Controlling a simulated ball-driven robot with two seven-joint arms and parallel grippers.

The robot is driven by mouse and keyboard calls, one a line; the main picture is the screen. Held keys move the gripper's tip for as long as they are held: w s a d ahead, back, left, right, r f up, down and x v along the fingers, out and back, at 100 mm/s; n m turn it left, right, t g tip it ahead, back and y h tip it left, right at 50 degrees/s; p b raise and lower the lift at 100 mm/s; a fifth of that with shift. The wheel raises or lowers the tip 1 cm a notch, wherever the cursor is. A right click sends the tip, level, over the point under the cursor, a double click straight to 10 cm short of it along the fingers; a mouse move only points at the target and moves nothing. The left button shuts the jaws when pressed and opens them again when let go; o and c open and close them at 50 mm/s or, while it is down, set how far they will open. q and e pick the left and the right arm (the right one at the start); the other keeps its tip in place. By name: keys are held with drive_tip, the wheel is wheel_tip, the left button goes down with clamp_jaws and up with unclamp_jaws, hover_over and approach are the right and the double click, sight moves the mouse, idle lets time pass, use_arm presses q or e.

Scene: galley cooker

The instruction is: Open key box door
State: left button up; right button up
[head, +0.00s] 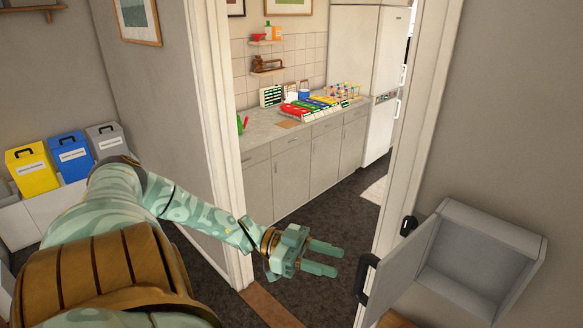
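The key box (485,255) is a light grey box on the wall at the lower right of the head view. Its door (405,272) stands swung open toward the left, and the box's inside shows, with no keys visible in it. A black handle (365,278) sits at the door's free edge. My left gripper (331,259) is to the left of the handle, apart from it. Its two teal fingers are spread with nothing between them. My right gripper is out of view.
A white doorway frame (414,125) stands behind the key box door, with a second black fitting (408,226) near it. Beyond are a counter (282,130) with colourful items and a white fridge (385,85). Yellow, blue and grey bins (70,155) stand at left.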

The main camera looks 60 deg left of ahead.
use_arm(q)
drive_tip(key=v, duration=0.8)
drive_tip(key=shift+s+a, duration=0.15)
drive_tip(key=shift+a, duration=0.2)
